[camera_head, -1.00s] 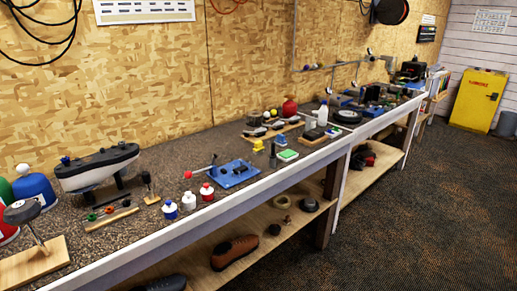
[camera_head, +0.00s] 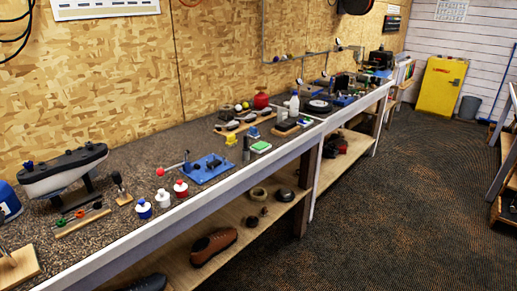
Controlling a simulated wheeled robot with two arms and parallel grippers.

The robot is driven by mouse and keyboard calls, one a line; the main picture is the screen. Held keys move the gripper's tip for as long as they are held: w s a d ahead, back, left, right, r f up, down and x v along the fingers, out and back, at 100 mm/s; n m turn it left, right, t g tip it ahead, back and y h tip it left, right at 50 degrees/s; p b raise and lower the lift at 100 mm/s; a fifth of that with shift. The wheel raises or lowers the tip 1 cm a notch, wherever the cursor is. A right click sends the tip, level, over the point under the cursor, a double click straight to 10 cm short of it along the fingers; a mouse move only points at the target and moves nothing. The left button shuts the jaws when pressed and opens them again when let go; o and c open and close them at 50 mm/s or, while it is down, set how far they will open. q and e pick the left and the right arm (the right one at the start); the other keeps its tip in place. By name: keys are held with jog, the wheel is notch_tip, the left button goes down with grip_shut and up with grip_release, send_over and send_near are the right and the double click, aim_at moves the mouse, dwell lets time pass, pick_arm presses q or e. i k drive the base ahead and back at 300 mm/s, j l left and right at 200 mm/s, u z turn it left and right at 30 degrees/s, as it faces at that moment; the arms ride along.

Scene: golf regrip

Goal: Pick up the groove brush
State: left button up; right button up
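I cannot single out the groove brush with certainty; the small items on the long workbench (camera_head: 128,226) are too small to tell apart. Small handled tools lie on a wooden strip (camera_head: 82,222) at the near left of the bench. Dark objects lie on a wooden board (camera_head: 232,127) farther back. A crowd of small dark items stands at the far end of the bench. Neither of my grippers shows in this view.
A boat-shaped model (camera_head: 62,172), a blue fixture (camera_head: 208,168) and small bottles (camera_head: 163,199) stand on the bench. The lower shelf holds a brown shoe (camera_head: 213,246). A yellow cabinet (camera_head: 442,85) stands at the far wall. The dark floor (camera_head: 400,200) right of the bench is clear.

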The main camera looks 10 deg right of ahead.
aim_at(232, 141)
jog(key=i+l+u, duration=0.35)
jog(key=i+l, duration=0.25)
jog(key=l, duration=0.25)
jog(key=i+l+u, duration=0.2)
jog(key=l, duration=0.25)
jog(key=i, duration=0.1)
